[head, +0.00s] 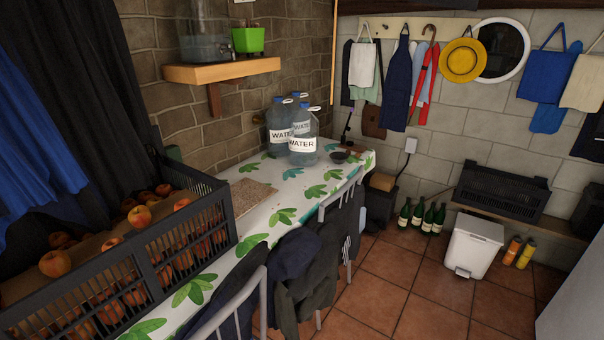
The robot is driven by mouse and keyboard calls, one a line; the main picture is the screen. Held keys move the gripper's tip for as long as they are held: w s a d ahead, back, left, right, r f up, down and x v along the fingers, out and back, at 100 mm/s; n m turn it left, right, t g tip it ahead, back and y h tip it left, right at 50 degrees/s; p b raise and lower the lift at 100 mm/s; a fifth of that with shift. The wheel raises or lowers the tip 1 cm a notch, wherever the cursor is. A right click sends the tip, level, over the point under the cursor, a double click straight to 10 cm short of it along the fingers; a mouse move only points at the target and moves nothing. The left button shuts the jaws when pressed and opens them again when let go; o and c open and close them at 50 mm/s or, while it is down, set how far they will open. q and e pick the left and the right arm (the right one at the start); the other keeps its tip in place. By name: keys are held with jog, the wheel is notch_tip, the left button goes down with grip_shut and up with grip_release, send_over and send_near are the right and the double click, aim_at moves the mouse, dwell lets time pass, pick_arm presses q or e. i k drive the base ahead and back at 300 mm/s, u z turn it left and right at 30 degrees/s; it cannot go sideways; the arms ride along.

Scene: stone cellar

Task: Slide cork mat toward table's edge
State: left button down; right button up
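The cork mat (250,196) is a flat, speckled tan-brown piece. It lies on the table (237,233), which has a white cloth with green leaves. The mat is near the wall side of the table, just right of the black apple crate and apart from the water jugs. Bare cloth shows between the mat and the table's chair-side edge. Neither of my grippers shows in the head view.
The black crate (185,232) of apples fills the table's near left end. Several water jugs (303,140) and a small dark bowl (338,157) stand toward the far end. Chairs with draped dark clothes (305,265) line the front edge. A wooden shelf (222,70) overhangs the wall side.

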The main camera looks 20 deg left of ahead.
aim_at(247, 194)
jog(key=z, duration=0.6)
jog(key=i, duration=1.7)
jog(key=u, duration=1.1)
jog(key=i, duration=0.7)
jog(key=u, duration=0.8)
